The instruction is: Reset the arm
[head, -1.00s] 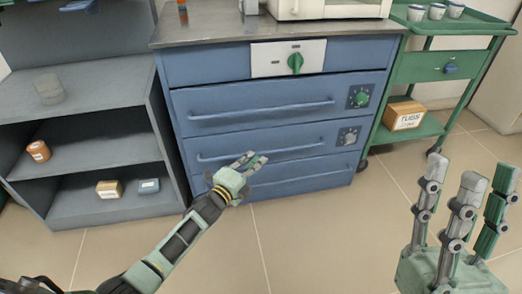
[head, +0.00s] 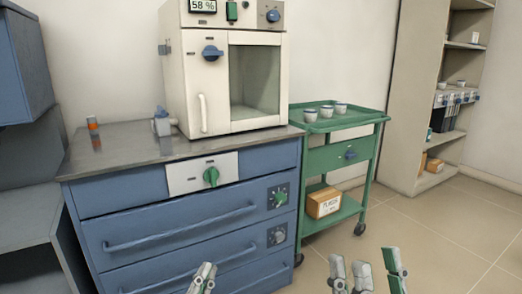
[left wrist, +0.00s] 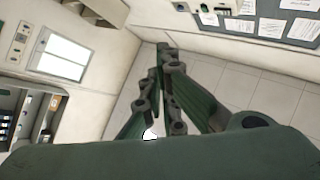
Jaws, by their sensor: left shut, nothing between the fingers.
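My left gripper (head: 202,279) shows only its fingertips at the bottom edge of the head view, in front of the blue drawer cabinet (head: 190,237). In the left wrist view its green-grey fingers (left wrist: 166,62) come together at the tips, shut and empty, with floor beyond them. My right gripper (head: 368,272) shows its fingers at the bottom edge, to the right. They stand apart with nothing seen between them, so it is open. Both palms and arms are out of the head view.
A white furnace (head: 181,100) and a small orange-capped bottle (head: 93,125) stand on the cabinet top. A green cart (head: 345,125) with several cups and a cardboard box (head: 323,203) stands to its right. Beige shelves (head: 412,110) stand at the far right. Floor at lower right is clear.

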